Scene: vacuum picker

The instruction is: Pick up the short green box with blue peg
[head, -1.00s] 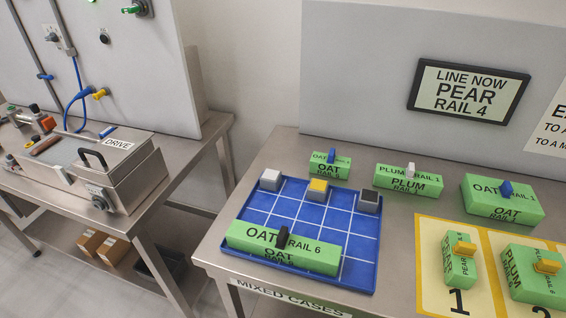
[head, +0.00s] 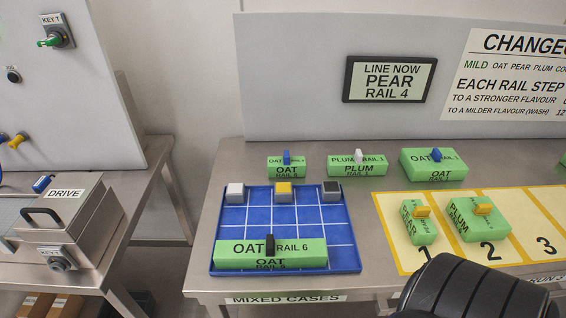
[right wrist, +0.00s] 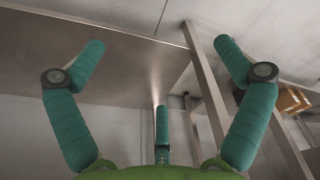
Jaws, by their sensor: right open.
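The short green box with the blue peg (head: 287,171) stands at the back of the table in the head view, just behind the blue grid tray (head: 345,258). It is labelled OAT, and its blue peg (head: 287,157) stands upright on top. A larger green OAT box (head: 435,170), also with a blue peg, stands further right. My right gripper (right wrist: 160,62) shows in the right wrist view with its green fingers spread and nothing between them. My left gripper is not in view.
A green PLUM box with a white peg (head: 357,169) stands right beside the short box. The tray holds several small cubes and a long OAT box (head: 270,254). Yellow numbered spots (head: 520,220) carry two boxes. A black part of mine covers the front right.

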